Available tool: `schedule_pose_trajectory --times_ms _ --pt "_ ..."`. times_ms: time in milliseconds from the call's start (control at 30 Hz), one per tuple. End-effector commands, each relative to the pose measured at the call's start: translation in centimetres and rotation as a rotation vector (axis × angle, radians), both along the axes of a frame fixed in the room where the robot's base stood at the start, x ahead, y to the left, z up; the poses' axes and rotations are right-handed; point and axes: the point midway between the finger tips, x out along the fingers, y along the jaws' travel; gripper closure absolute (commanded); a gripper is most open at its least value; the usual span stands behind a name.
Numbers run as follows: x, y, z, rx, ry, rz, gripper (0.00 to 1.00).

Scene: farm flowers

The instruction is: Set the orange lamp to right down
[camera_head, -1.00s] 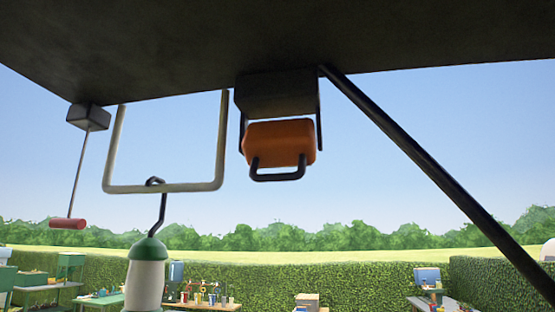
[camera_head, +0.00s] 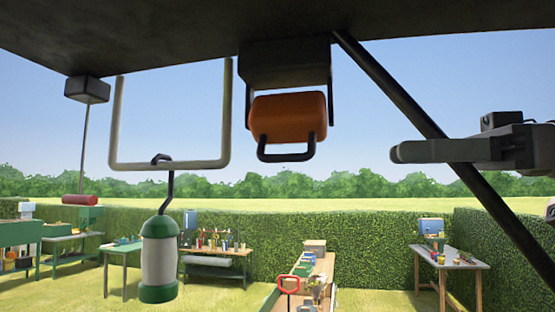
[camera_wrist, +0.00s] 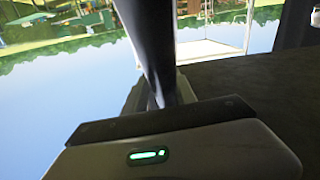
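The orange lamp (camera_head: 288,118) hangs under the dark overhead panel, below a black mounting block (camera_head: 287,65) with thin black arms at both sides. A black U-shaped handle (camera_head: 287,155) sticks out at its lower edge. My gripper (camera_head: 398,152) is right of the lamp in the head view, pointing left, with a clear gap between them. The diagonal black strut crosses near it. The lamp cannot be made out in the wrist view.
A diagonal black strut (camera_head: 400,105) runs down from the overhead panel (camera_head: 180,30). A pale U-shaped bar (camera_head: 170,164) holds a hooked green-and-white lantern (camera_head: 159,258). A red-ended pull rod (camera_head: 80,200) hangs at left. Work tables stand on the grass by a hedge.

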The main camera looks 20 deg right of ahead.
Motion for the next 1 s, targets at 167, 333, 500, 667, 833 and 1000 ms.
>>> schedule_pose_trajectory --times_ms 167,333,500,667,833,1000 --pt "1.5 2.5 1.1 0.005 0.004 -0.002 0.67" --pt "2.4 4.3 1.1 0.002 0.007 0.0 0.67" --pt "4.2 8.0 0.3 -0.005 0.005 0.007 0.67" --pt "5.9 10.9 0.1 -0.004 0.006 0.006 0.67" --pt "7.3 13.3 0.0 -0.003 0.005 0.004 0.67" --pt "8.0 14.5 -0.1 -0.003 0.006 0.001 0.67"
